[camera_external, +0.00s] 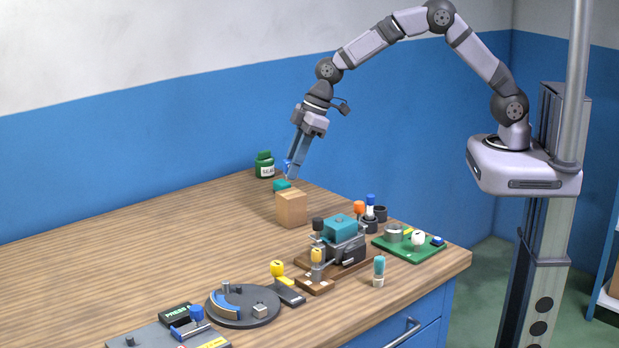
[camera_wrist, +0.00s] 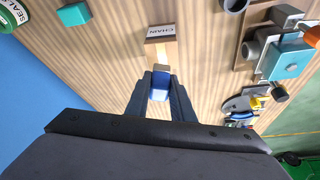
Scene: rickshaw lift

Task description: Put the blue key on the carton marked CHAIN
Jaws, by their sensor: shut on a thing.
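The carton marked CHAIN (camera_external: 291,210) is a small tan box standing on the wooden worktop. Its CHAIN label shows in the wrist view, where the carton (camera_wrist: 160,34) lies just beyond my fingertips. My gripper (camera_external: 292,174) points down above and behind the carton in the external view. In the wrist view my gripper (camera_wrist: 161,76) is shut on the blue key (camera_wrist: 160,95), held between the two fingers. Only a bit of blue shows at the fingers in the external view. The key's lower part is hard to make out.
A teal block (camera_external: 282,185) and a green SEALS jar (camera_external: 264,164) stand behind the carton. A teal-topped machine (camera_external: 340,228), black cups (camera_external: 380,213) and a green board (camera_external: 410,244) stand to the right. A round dark tray (camera_external: 243,310) is in front. The worktop left of the carton is clear.

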